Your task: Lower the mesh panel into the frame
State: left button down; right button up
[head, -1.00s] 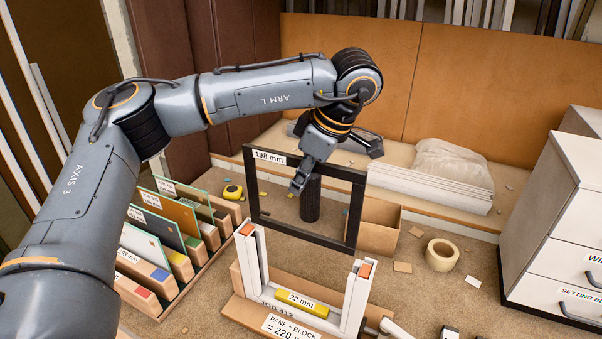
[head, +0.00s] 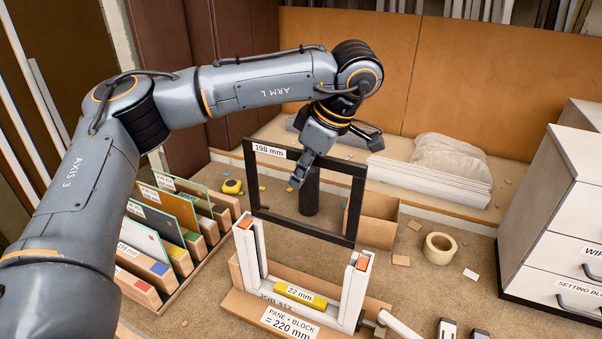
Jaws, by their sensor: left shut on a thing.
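The mesh panel (head: 355,205) is a black rectangular frame with a see-through middle and a "198 mm" label. It hangs upright, its lower edge just above the post tops of the white frame (head: 247,258). I cannot tell how exactly it lines up with the posts' slots. My left gripper (head: 297,181) is shut on the panel's top bar. The white frame stands open at the top, with orange pieces in its post tops. A yellow block (head: 300,294) marked "22 mm" lies on its bottom rail. My right gripper is not in view.
A rack (head: 190,262) of labelled panes stands left. A black cylinder (head: 309,195) and a cardboard box (head: 382,222) are behind the panel. A tape roll (head: 440,248) and white drawers (head: 553,220) are right. Two small grey-black objects (head: 447,329) show at the bottom edge.

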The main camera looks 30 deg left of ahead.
pick_arm(q)
jog(key=b, duration=0.5)
send_over(302, 231)
jog(key=shift+w+a+f, duration=0.15)
jog(key=shift+f, duration=1.45)
jog(key=shift+w+a+f, duration=0.15)
jog(key=shift+f, duration=1.45)
jog(key=shift+f+b, duration=3.2)
jog(key=shift+f, duration=1.45)
notch_tip(302, 231, down, 8)
jog(key=b, duration=0.6)
jog(key=c, duration=1.4)
grip_release()
jog(key=shift+f, duration=0.1)
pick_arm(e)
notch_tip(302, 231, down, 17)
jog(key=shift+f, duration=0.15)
